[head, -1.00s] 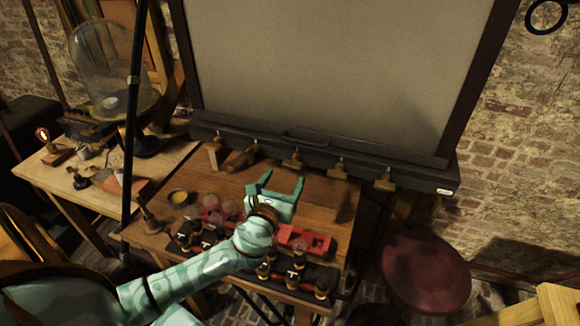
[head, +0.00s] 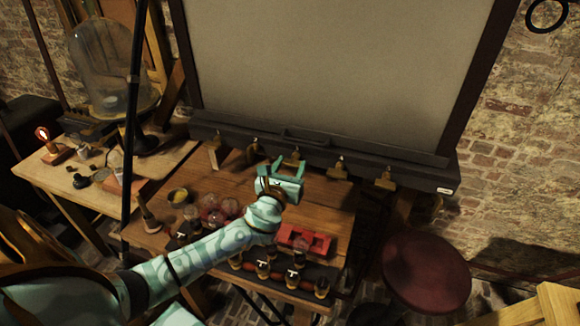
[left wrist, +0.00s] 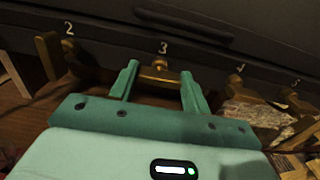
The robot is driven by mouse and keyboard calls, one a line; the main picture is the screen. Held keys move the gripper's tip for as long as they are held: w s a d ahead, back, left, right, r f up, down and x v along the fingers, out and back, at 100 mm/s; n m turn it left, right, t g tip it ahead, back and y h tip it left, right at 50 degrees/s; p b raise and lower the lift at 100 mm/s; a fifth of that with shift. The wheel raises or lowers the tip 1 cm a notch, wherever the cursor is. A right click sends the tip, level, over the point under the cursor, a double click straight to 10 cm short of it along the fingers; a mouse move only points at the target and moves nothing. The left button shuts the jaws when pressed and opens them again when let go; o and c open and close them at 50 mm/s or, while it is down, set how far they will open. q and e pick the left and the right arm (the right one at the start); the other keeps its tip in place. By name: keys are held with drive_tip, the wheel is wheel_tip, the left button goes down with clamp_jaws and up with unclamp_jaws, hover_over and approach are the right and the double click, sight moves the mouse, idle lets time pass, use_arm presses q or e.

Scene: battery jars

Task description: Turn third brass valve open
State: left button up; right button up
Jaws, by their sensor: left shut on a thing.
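The third brass valve (head: 293,155), under the number 3, sits on the lower ledge of the big framed board. In the left wrist view the valve (left wrist: 159,72) lies between my two fingers, with a round knob on top and a bar running across. My left gripper (head: 288,164) is shut on this valve, with one finger at each side; it also shows in the left wrist view (left wrist: 160,78). The fingers partly hide the valve in the head view. My right gripper is not in view.
Other brass valves stand along the ledge, such as number 2 (left wrist: 70,50) and number 4 (left wrist: 234,84). Below, the wooden table carries a red tray (head: 303,240), glass jars (head: 215,212) and several dark jars. A red stool (head: 427,270) stands to the right.

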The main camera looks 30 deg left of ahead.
use_arm(q)
drive_tip(key=shift+n, duration=0.3)
drive_tip(key=n+b, duration=0.1)
drive_tip(key=n, duration=0.2)
drive_tip(key=shift+n, duration=0.4)
drive_tip(key=n+b, duration=0.1)
drive_tip(key=n, duration=0.3)
drive_tip(key=shift+a+f+n, duration=0.1)
drive_tip(key=shift+n, duration=0.2)
drive_tip(key=n, duration=0.4)
drive_tip(key=shift+b, duration=0.4)
drive_tip(key=shift+n, duration=2.4)
drive_tip(key=o, duration=1)
